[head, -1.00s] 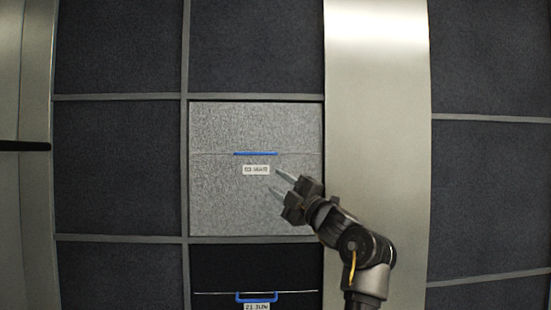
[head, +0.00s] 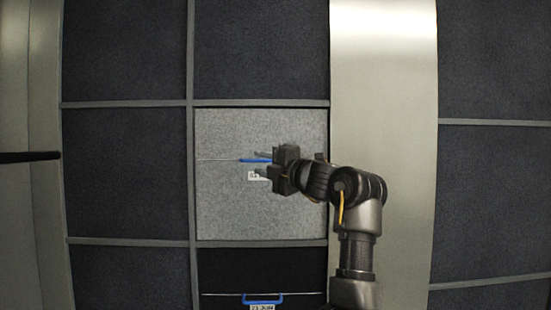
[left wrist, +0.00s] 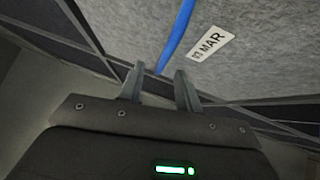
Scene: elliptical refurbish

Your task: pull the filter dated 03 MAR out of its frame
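The light grey filter (head: 222,210) sits in its frame. It has a blue handle (head: 247,160) and a white label (head: 252,176), partly covered by my gripper in the head view. In the left wrist view the label (left wrist: 211,43) reads 03 MAR. My left gripper (head: 260,163) is in front of the filter, its fingers pointing left across the handle. In the left wrist view its fingers (left wrist: 159,70) are apart, and the near end of the blue handle (left wrist: 177,36) shows between the fingertips. I cannot tell whether they touch it. My right gripper is not in view.
Below is a black filter (head: 222,272) with its own blue handle (head: 262,297) and a label. Dark filter panels (head: 125,170) fill the surrounding frames. A bare metal panel (head: 383,110) stands to the right. A dark bar (head: 30,156) juts in at the far left.

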